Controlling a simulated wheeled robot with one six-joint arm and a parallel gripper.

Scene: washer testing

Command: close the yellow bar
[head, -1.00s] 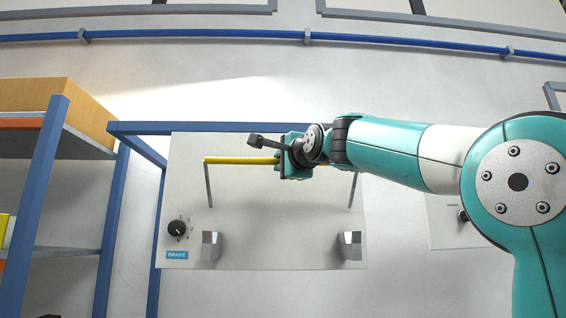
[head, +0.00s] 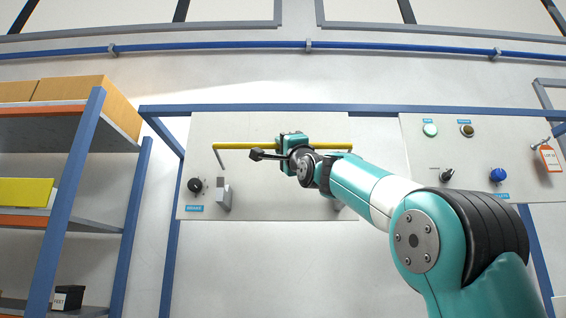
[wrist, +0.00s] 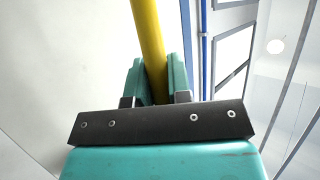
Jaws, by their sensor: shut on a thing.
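The yellow bar (head: 243,146) runs level across the upper part of a pale panel (head: 262,195) in the head view. A grey arm (head: 221,160) hangs from its left end. A grey bracket (head: 223,194) sits lower on the panel at left; the right one is mostly hidden behind my arm. The bar stands above the brackets, apart from them. My gripper (head: 292,141) is at the middle of the bar. In the wrist view the yellow bar (wrist: 149,45) passes between the two teal fingers of my gripper (wrist: 155,80), which is shut on it.
A black knob (head: 195,185) and a blue label (head: 194,208) are on the panel's left side. A blue frame (head: 235,108) runs above the panel. A shelf rack (head: 60,190) stands at left. A second panel (head: 465,150) with buttons and a tag is at right.

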